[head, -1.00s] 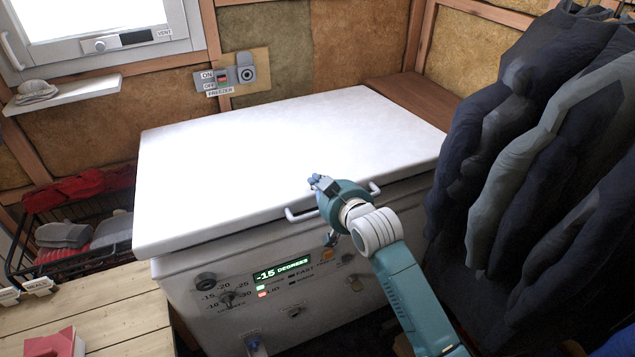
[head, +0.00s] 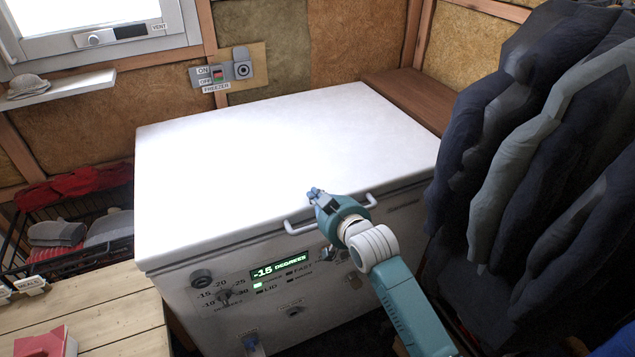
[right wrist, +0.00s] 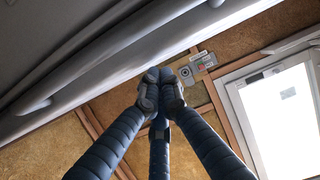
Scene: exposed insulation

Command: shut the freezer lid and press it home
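The white freezer lid (head: 270,150) lies flat on the freezer body (head: 325,305), with no open gap visible along the front edge. A bar handle (head: 300,227) runs along the lid's front; my right gripper hides its middle. My right gripper (head: 315,196) is at the front edge of the lid, its fingertips over the top near the handle. In the right wrist view its fingers (right wrist: 162,88) are drawn together with nothing seen between them, beside the grey lid (right wrist: 120,40). The front display (head: 280,264) reads -15 degrees, and the LID lamp looks dark. My left gripper is not in view.
Dark coats (head: 540,150) hang close on the right of my right arm. A wooden table (head: 105,310) with a red item (head: 45,342) stands at lower left. A wire basket (head: 70,215) stands left of the freezer. The freezer switch (head: 218,75) is on the back wall.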

